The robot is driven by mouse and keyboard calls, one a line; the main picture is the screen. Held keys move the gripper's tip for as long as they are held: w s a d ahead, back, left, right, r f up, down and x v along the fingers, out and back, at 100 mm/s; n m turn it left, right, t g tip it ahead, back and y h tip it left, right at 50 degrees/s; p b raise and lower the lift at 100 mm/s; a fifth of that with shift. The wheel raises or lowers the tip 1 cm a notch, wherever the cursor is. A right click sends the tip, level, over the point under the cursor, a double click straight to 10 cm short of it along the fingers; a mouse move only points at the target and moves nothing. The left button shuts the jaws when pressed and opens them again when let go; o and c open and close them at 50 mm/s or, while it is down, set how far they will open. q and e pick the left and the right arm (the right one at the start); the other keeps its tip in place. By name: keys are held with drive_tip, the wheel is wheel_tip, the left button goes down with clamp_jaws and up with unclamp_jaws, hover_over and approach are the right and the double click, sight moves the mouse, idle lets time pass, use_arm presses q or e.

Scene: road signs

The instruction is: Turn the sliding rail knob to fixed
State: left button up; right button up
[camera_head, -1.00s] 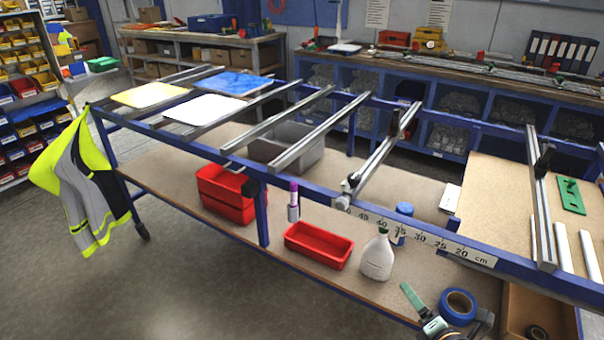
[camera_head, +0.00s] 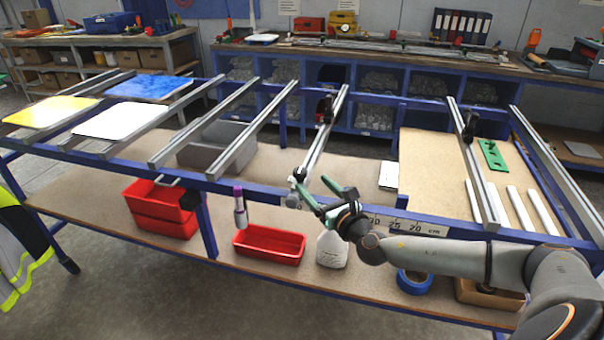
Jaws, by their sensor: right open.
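The sliding rail (camera_head: 322,135) is a silver bar across the blue frame, with a black clamp (camera_head: 327,108) towards its far end. My right gripper (camera_head: 311,182) comes in from the lower right. Its two green-tipped fingers are open and empty, with the tips at the knob. I cannot tell whether they touch it. The fingers and hand hide part of the front beam and its scale (camera_head: 402,226). My left gripper is out of view.
A second rail (camera_head: 474,165) with a black clamp is to the right. Yellow (camera_head: 50,112), white (camera_head: 118,121) and blue (camera_head: 150,87) panels lie on the left bars. Below are a red tray (camera_head: 269,246), a white bottle (camera_head: 331,250) and blue tape (camera_head: 413,282).

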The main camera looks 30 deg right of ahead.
sight(303, 175)
drive_tip(key=shift+w+d, duration=0.2)
drive_tip(key=shift+w, duration=2.9)
drive_tip(key=shift+c, duration=0.3)
clamp_jaws()
